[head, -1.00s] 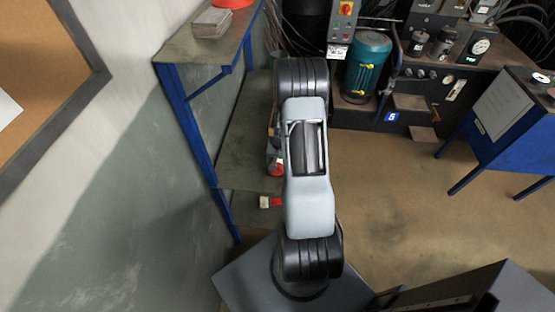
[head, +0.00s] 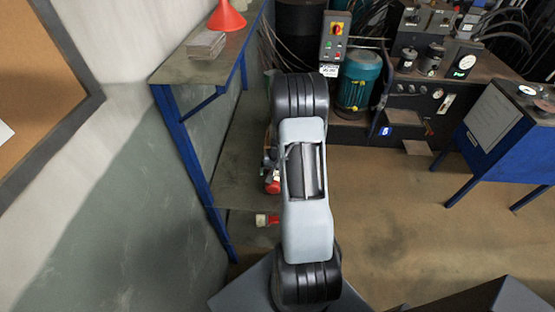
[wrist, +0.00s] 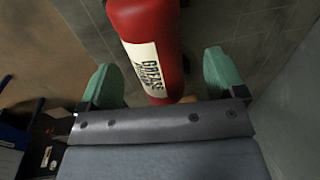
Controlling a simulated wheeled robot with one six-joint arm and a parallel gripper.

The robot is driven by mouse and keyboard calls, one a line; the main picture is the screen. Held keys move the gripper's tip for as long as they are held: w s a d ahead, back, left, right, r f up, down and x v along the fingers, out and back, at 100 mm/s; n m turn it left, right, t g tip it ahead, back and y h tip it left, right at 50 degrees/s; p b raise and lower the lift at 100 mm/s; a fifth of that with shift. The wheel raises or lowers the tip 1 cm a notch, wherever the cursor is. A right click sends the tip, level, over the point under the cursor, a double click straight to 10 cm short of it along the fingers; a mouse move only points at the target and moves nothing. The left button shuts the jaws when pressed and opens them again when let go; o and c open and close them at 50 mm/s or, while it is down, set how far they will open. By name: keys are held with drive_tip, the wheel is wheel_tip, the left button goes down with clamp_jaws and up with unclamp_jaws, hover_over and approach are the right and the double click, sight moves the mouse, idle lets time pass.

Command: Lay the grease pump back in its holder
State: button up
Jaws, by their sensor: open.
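The grease pump (wrist: 150,40) is a red cylinder with a cream label reading "GREASE". The gripper is open, with a gap on each side of the pump. The pump's far end is cut off by the top of the wrist view. In the head view my arm hides the gripper. A red part (head: 272,186) shows beside my arm there; I cannot tell whether it is the pump. I cannot make out the holder.
A blue-framed bench (head: 182,135) with a lower shelf (head: 235,185) stands along the left wall. A red funnel (head: 227,17) and a grey stack (head: 206,44) are on top. A red-and-white item (head: 266,219) lies low beside my arm.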

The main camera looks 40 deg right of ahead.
wheel_tip(320, 180, up, 10)
drive_tip(key=s+d, duration=0.1)
drive_tip(key=s+a+r+n+t, duration=0.1)
drive_tip(key=s+a+r+n, duration=0.2)
drive_tip(key=a+r, duration=0.2)
drive_tip(key=s+a+r+n+t, duration=0.1)
drive_tip(key=s+a+r+n, duration=0.2)
drive_tip(key=a, duration=0.6)
drive_tip(key=s+a+r+n+h, duration=0.1)
drive_tip(key=s+a+r+n, duration=0.1)
drive_tip(key=s+a+r, duration=0.3)
wheel_tip(320, 180, up, 3)
drive_tip(key=a, duration=0.2)
drive_tip(key=shift+a+n+t, duration=0.35)
drive_tip(key=shift+n+t, duration=0.05)
